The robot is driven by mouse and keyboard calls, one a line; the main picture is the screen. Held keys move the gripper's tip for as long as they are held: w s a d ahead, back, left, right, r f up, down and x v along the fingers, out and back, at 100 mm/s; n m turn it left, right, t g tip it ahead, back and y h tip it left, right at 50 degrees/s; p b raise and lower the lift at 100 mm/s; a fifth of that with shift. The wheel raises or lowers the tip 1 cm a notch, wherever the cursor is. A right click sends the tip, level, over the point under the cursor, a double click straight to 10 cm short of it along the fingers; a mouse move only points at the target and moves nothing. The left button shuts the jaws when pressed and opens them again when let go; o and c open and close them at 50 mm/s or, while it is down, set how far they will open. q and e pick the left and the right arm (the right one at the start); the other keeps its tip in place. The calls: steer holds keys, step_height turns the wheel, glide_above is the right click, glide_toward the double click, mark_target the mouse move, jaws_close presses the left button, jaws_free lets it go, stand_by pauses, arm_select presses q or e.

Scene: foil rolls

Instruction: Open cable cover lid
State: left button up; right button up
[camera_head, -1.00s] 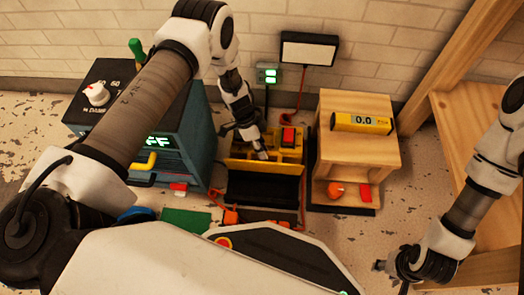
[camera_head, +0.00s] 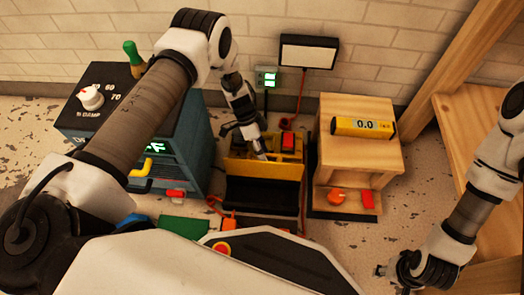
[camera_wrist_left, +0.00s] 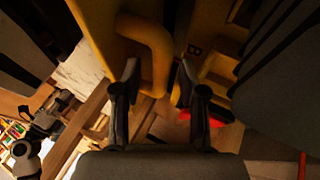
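A yellow box with a black front panel (camera_head: 262,194), which seems to be the cable cover, stands on the floor between the blue cabinet and the wooden stand. My left gripper reaches down to its yellow top edge (camera_head: 282,172); the fingertips are small and partly hidden there. In the left wrist view, my left gripper (camera_wrist_left: 156,88) has its two dark fingers apart. A bent yellow handle (camera_wrist_left: 152,38) shows at the gap between them, close to the left finger. I cannot tell whether they touch. My right gripper (camera_head: 384,270) is low at right, away from the box; its fingers are unclear.
A blue cabinet (camera_head: 185,150) with a white knob stands left of the box. The wooden stand (camera_head: 360,155) with a yellow display meter (camera_head: 362,127) stands right. A red button (camera_head: 288,141) is behind the lid edge. Orange cables run along the box.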

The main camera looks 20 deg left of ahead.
arm_select(q)
steer(key=v, duration=0.7)
steer(key=shift+a+r, duration=0.2)
steer(key=shift+r, duration=0.1)
